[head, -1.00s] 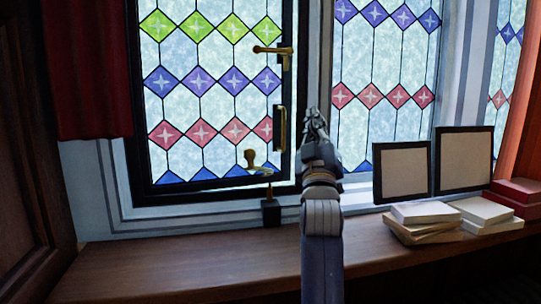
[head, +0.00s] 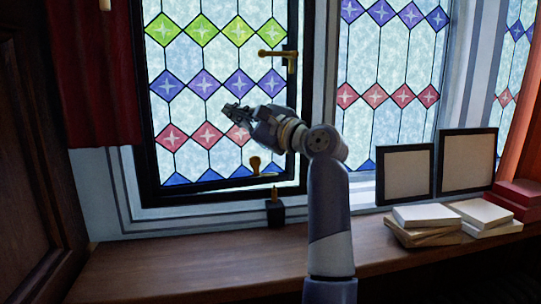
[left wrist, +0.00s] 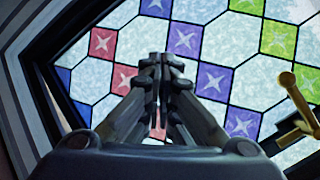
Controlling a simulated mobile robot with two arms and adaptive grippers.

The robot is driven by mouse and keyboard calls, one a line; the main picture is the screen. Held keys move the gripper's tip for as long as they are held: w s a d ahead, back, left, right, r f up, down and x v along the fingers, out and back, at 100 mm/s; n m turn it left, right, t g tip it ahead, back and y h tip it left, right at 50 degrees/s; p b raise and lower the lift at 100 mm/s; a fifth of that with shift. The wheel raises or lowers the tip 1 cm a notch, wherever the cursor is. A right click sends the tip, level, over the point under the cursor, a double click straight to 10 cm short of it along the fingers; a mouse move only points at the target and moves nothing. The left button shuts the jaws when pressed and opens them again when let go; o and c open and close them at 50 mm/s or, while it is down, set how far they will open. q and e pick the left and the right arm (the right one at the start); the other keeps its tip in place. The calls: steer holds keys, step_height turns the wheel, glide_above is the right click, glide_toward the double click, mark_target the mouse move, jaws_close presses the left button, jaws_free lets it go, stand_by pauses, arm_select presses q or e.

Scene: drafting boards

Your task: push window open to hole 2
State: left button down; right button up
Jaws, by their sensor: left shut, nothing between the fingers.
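The window (head: 200,100) has a black frame and leaded glass with green, blue and red diamonds; it also fills the left wrist view (left wrist: 220,45). Its brass handle (head: 278,55) sits on the right side of the frame and shows at the right of the left wrist view (left wrist: 297,95). A brass stay knob (head: 255,165) is at the lower edge, above a black block with a brass peg (head: 275,208). I cannot make out any holes. My left gripper (head: 232,112) is shut and empty in front of the glass; contact is unclear. It also shows in the left wrist view (left wrist: 160,65).
Two framed pictures (head: 404,175) and stacked pale books (head: 428,215) stand on the wooden sill (head: 180,268) at right, with red boxes (head: 515,195) beyond. A red curtain (head: 95,90) hangs at left. The left part of the sill is clear.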

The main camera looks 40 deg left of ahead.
arm_select(q)
steer(key=w+f+n+t+h, duration=0.1)
steer(key=w+f+t+h, duration=0.2)
steer(key=w+f+h, duration=0.15)
steer(key=t+h+p, duration=0.2)
steer(key=h, duration=0.3)
glide_toward(267, 162)
steer(key=shift+n, duration=0.4)
steer(key=p+x, duration=0.4)
steer(key=x, duration=0.1)
steer(key=shift+w+a+p, duration=0.1)
steer(key=shift+a+p, duration=0.1)
steer(key=shift+p, duration=0.1)
steer(key=shift+w+a+f, duration=0.2)
steer(key=shift+a+f, duration=0.05)
steer(key=shift+f, duration=0.05)
